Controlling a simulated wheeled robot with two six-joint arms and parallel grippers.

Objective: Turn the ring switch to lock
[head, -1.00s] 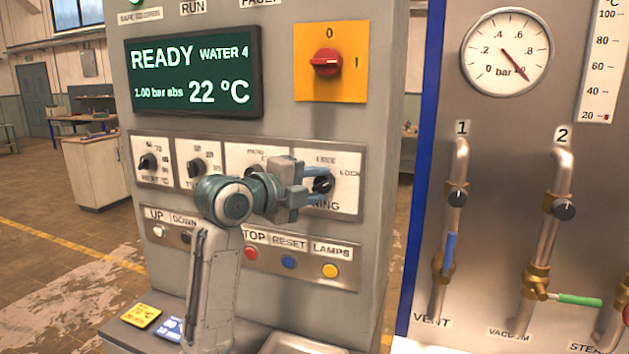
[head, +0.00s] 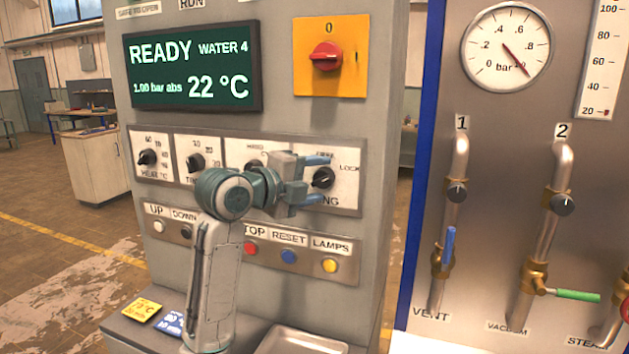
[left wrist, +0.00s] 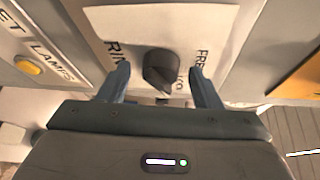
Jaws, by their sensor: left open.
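The ring switch (head: 323,178) is a black rotary knob on a white plate at the right end of the knob row, with the words FREE and LOCK above and to its right. In the left wrist view the knob (left wrist: 160,70) shows between the two blue fingers. My left gripper (head: 314,180) is open at the switch, one finger above and one below the knob in the head view. Gaps show on both sides of the knob, so the fingers look apart from it. My right gripper is not in view.
Other knobs (head: 196,163) sit to the left on the same panel. A button row (head: 289,256) runs below. The red main switch (head: 326,57) is above, beside the READY screen (head: 194,71). A pipe panel (head: 500,130) stands to the right.

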